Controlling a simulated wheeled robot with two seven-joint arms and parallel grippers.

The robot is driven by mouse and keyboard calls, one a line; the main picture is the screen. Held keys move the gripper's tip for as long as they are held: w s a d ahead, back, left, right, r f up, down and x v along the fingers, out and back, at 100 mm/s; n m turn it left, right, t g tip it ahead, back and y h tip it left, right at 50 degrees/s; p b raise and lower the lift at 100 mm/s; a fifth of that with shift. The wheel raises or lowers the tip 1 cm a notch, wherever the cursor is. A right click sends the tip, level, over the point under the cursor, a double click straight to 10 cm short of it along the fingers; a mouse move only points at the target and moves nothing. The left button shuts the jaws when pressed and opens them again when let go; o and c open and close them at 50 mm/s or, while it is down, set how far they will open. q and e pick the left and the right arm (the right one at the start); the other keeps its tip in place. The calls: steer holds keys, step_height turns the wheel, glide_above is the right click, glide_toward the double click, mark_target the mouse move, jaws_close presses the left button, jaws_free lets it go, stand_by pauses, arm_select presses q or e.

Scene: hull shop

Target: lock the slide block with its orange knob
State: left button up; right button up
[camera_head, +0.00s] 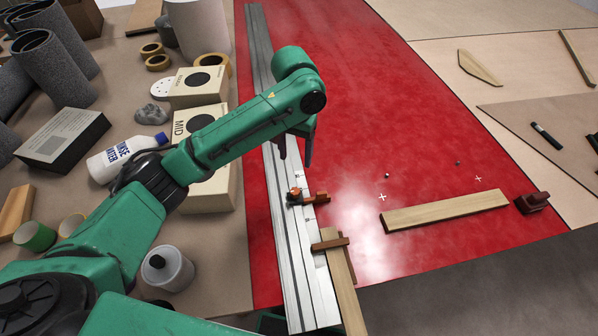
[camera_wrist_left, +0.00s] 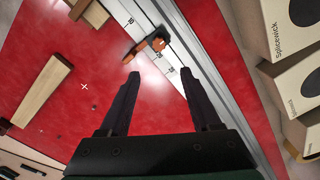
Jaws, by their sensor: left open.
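The slide block (camera_head: 316,198) is a reddish-brown piece on the silver scale rail (camera_head: 285,230), its arm reaching right over the red surface. Its orange knob (camera_head: 296,194) sits at its rail end; I cannot tell if it is tight. In the left wrist view the knob (camera_wrist_left: 158,44) and block (camera_wrist_left: 139,50) lie ahead of the fingertips. My left gripper (camera_head: 295,155) is open and empty, pointing down above the rail, a little beyond the knob in the head view. In its wrist view the gripper (camera_wrist_left: 161,78) shows a clear gap between its fingers, apart from the knob.
A second brown stop (camera_head: 330,243) lies across the rail's near part, by a wooden strip (camera_head: 344,285). Another strip (camera_head: 445,210) and a brown block (camera_head: 533,202) lie right. Boxes (camera_head: 200,130) and a bottle (camera_head: 128,156) crowd the left. The red surface (camera_head: 400,120) is mostly clear.

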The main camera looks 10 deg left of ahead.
mark_target(295, 191)
arm_select(q)
steer(key=f, duration=0.2)
steer(key=s+f, duration=0.1)
steer(key=f, duration=0.2)
steer(key=shift+s+f, duration=0.4)
steer(key=f, duration=0.4)
steer(key=w+f, duration=0.1)
steer(key=f, duration=0.1)
steer(key=shift+f, duration=0.1)
steer(key=shift+s+f, duration=0.1)
steer(key=shift+f, duration=0.3)
steer(key=shift+s+f, duration=0.1)
steer(key=shift+f, duration=0.05)
jaws_close()
arm_select(e)
steer(key=shift+s+r, duration=0.2)
steer(key=shift+s, duration=1)
